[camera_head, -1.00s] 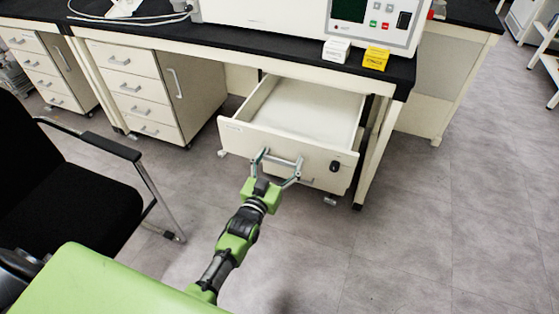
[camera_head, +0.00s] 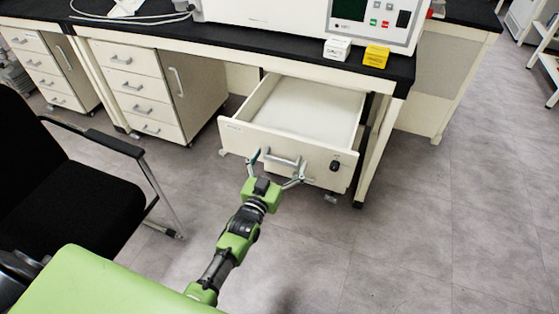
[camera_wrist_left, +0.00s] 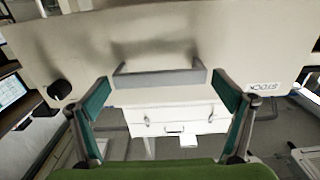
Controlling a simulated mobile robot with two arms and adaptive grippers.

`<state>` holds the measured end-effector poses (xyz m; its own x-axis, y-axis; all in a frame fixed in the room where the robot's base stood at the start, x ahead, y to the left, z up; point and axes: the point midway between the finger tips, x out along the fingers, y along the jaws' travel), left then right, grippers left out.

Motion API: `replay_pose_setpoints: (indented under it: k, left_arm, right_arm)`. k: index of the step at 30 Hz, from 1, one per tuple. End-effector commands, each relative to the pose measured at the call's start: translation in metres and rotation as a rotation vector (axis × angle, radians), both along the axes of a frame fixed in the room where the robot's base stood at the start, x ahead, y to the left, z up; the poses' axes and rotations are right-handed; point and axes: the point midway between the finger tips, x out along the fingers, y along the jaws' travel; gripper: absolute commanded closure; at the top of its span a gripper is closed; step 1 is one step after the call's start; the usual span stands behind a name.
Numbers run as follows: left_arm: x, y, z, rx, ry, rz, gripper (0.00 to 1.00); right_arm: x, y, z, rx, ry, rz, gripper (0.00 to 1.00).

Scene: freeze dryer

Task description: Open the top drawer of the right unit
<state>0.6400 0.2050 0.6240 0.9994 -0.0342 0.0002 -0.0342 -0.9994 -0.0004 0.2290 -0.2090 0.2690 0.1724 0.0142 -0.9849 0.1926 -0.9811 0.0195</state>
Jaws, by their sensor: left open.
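The top drawer (camera_head: 250,136) of the right unit stands pulled out under the bench, and its empty inside shows. Its grey bar handle (camera_head: 283,161) is on the front panel, with a black round knob to the right. My left gripper (camera_head: 278,168) is open just in front of the handle, one finger to each side. In the left wrist view the handle (camera_wrist_left: 160,78) lies between and beyond the two spread fingertips (camera_wrist_left: 165,92), with nothing held. A lower drawer front shows partly beneath. My right gripper is not in view.
A black chair (camera_head: 85,185) stands at the left, near my arm. Another drawer unit (camera_head: 130,90) is left of the open drawer. The bench (camera_head: 270,49) carries a machine and small white and yellow boxes. The floor at the right is clear.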

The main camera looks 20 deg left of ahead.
Motion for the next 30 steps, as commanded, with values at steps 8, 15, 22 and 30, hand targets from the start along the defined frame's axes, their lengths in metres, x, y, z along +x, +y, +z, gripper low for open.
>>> replay_pose_setpoints:
  k: [8, 15, 22, 30]
  left_arm:
    - [-0.028, 0.001, -0.002, 0.0, 0.003, 0.0, 0.06]
    - [-0.078, 0.003, -0.002, 0.0, 0.004, 0.0, 0.06]
    - [-0.111, 0.004, -0.001, 0.0, 0.002, 0.0, 0.06]
    - [-0.12, 0.004, 0.0, 0.0, 0.0, 0.0, 0.06]
  right_arm:
    - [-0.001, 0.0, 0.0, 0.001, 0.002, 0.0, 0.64]
    - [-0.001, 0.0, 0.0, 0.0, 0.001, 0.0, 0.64]
    - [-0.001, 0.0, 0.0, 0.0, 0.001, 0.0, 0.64]
    - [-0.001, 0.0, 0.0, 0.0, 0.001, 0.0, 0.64]
